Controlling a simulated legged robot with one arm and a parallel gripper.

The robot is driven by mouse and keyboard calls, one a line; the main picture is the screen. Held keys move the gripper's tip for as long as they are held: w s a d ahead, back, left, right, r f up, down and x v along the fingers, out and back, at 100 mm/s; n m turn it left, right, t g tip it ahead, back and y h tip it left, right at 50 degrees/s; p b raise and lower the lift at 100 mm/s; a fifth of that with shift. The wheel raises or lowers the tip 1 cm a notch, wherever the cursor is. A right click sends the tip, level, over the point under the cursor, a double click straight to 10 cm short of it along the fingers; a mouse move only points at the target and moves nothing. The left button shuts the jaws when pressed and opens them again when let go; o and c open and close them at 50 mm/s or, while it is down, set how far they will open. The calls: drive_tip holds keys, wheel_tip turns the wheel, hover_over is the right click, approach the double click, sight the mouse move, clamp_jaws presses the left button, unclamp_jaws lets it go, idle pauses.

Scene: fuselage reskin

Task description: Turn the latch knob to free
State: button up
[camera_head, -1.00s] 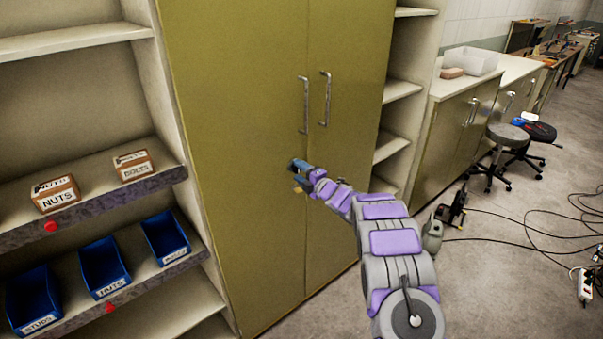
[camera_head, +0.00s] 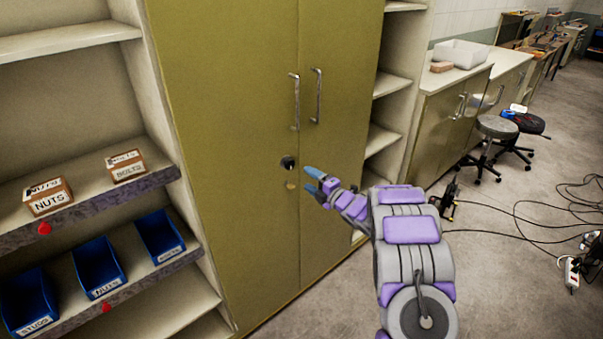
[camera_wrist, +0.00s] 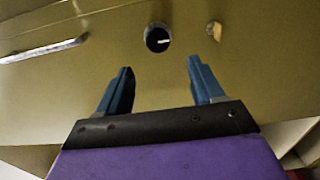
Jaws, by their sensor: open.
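The latch knob (camera_head: 288,162) is a small round dark knob on the left door of the olive cabinet (camera_head: 225,120), below the handles. In the wrist view the knob (camera_wrist: 157,38) shows a white bar mark pointing right. My gripper (camera_head: 309,181) has blue fingers and stands to the right of the knob, apart from it. In the wrist view my gripper (camera_wrist: 161,66) is open and empty, with the knob beyond the gap between its fingertips. A small yellowish fitting (camera_wrist: 215,30) sits beside the knob and is also below it in the head view (camera_head: 291,185).
Two vertical handles (camera_head: 295,102) (camera_head: 317,96) are above the knob. Left shelves hold boxes (camera_head: 48,197) and blue bins (camera_head: 98,266). Stools (camera_head: 497,130) and cables (camera_head: 520,215) are on the floor at the right.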

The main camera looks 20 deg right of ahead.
drive_tip(key=v, duration=0.8)
drive_tip(key=shift+p, duration=0.45)
drive_tip(key=shift+w, duration=0.1)
wheel_tip(320, 180, up, 5)
drive_tip(key=s+d+m+g+h, duration=0.1)
drive_tip(key=d+m+g+h, duration=0.2)
drive_tip(key=m+h, duration=0.4)
drive_tip(key=s+a+r+m+g+h, duration=0.1)
drive_tip(key=s+r+m+g+h, duration=0.15)
drive_tip(key=s, duration=0.25)
drive_tip(key=s+r+m+g+h, duration=0.1)
drive_tip(key=s+m+g, duration=0.1)
drive_tip(key=s+m, duration=0.25)
drive_tip(key=s+a+m+g+y, duration=0.1)
drive_tip(key=s+a+m+g, duration=0.2)
drive_tip(key=s+a, duration=0.4)
drive_tip(key=s+a+m+g+y, duration=0.1)
drive_tip(key=s+a+g, duration=0.3)
drive_tip(key=s, duration=1.6)
drive_tip(key=s+a+r+m+g+y, duration=0.1)
drive_tip(key=s+a+m+g, duration=0.3)
drive_tip(key=s+a, duration=0.6)
drive_tip(key=s, duration=0.4)
drive_tip(key=shift+s+a+m, duration=0.15)
drive_tip(key=shift+s+m, duration=0.05)
drive_tip(key=shift+m, duration=0.1)
drive_tip(key=shift+y, duration=0.25)
